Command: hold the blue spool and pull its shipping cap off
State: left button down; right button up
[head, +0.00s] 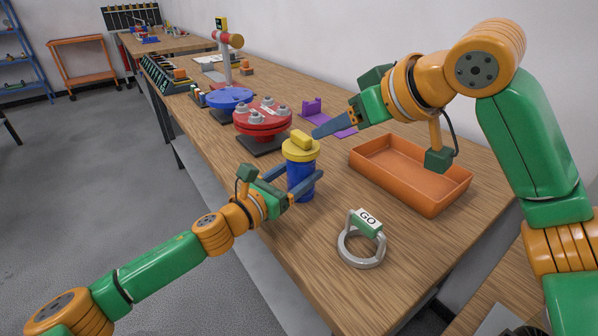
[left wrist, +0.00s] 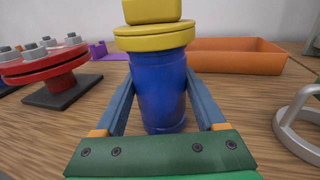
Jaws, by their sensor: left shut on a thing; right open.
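The blue spool (head: 299,181) stands upright on the wooden table, with the yellow shipping cap (head: 301,150) on its top. The cap has a raised yellow block as its grip. My left gripper (head: 304,184) is shut on the blue spool's body, below the cap. The left wrist view shows the spool (left wrist: 160,92) between both fingers and the cap (left wrist: 154,38) seated above. My right gripper (head: 325,129) is open and empty, close to the right of the cap at about its height; its far finger is partly hidden.
An orange tray (head: 440,199) stands to the right. A grey ring with a GO tag (head: 361,250) lies in front. A red flanged disc (head: 262,122) and a blue disc (head: 229,98) stand behind the spool. A purple bracket (head: 312,107) lies near the right gripper.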

pick_arm(q)
grip_release()
jog(key=v, duration=1.2)
